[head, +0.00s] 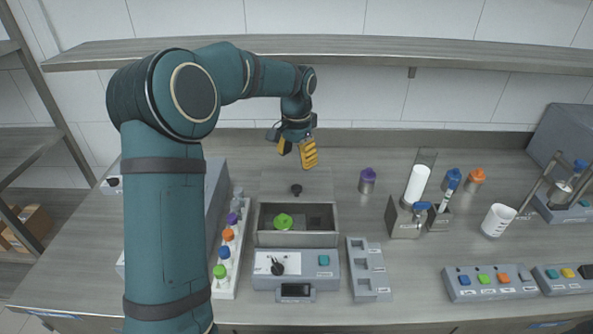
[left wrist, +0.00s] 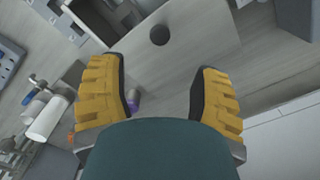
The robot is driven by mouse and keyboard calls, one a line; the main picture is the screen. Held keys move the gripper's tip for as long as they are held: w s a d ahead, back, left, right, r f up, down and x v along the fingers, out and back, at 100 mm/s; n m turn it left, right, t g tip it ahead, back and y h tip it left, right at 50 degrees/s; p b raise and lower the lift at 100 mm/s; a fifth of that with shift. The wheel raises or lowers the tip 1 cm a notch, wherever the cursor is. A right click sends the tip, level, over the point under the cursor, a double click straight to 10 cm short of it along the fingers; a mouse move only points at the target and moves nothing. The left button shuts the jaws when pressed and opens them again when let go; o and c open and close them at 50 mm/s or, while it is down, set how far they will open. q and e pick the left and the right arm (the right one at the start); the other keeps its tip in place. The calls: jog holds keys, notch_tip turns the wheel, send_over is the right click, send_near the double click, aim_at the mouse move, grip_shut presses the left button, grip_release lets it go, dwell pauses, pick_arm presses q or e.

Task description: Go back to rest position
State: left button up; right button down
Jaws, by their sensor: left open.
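My left gripper (head: 298,150), with yellow ridged fingers, hangs in the air above the back of the bench, over a grey box with a flat lid standing behind its opening. In the left wrist view its fingers (left wrist: 160,100) are spread apart with nothing between them. The box (head: 262,225) is open, and a green-capped item (head: 284,221) sits inside it. The lid (head: 312,184) has a dark round knob (head: 296,190), which also shows in the left wrist view (left wrist: 160,35). My right gripper does not show.
A rack of bottles with coloured caps (head: 228,235) stands left of the box, partly behind my left arm. A purple-capped container (head: 367,180), a white cup (head: 497,220) and a button panel (head: 489,282) stand to the right. A shelf (head: 400,58) runs above the bench near my left forearm.

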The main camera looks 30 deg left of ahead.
pick_arm(q)
jog(key=shift+r, duration=0.75)
